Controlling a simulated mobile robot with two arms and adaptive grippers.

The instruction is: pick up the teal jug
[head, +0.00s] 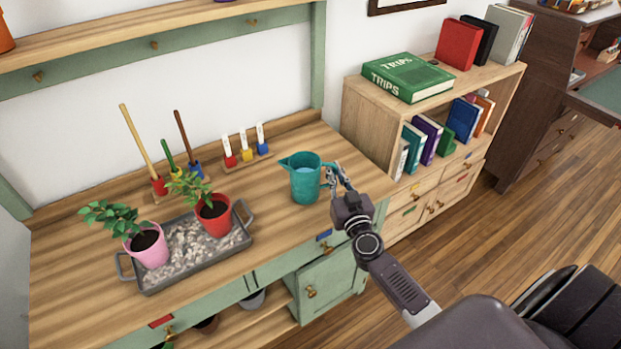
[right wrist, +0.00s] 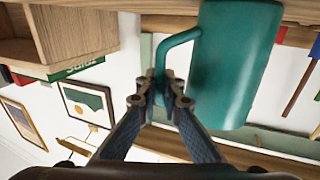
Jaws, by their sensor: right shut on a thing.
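The teal jug (head: 304,182) stands upright near the right end of the wooden bench, its spout to the left and its handle to the right. Something pale blue shows inside it. My right gripper (head: 335,178) reaches in from the right and is shut on the jug's handle. In the right wrist view the jug (right wrist: 236,65) appears upside down, and the fingers of my right gripper (right wrist: 161,90) close on its handle. I cannot tell whether the jug's base is off the bench. My left gripper is not in view.
A grey tray (head: 149,290) with gravel, a pink pot (head: 149,249) and a red pot (head: 214,219) stands to the left. Behind are hand tools (head: 143,148) and small labelled blocks (head: 246,154). A bookcase (head: 366,110) stands right. Bare bench lies in front of the jug.

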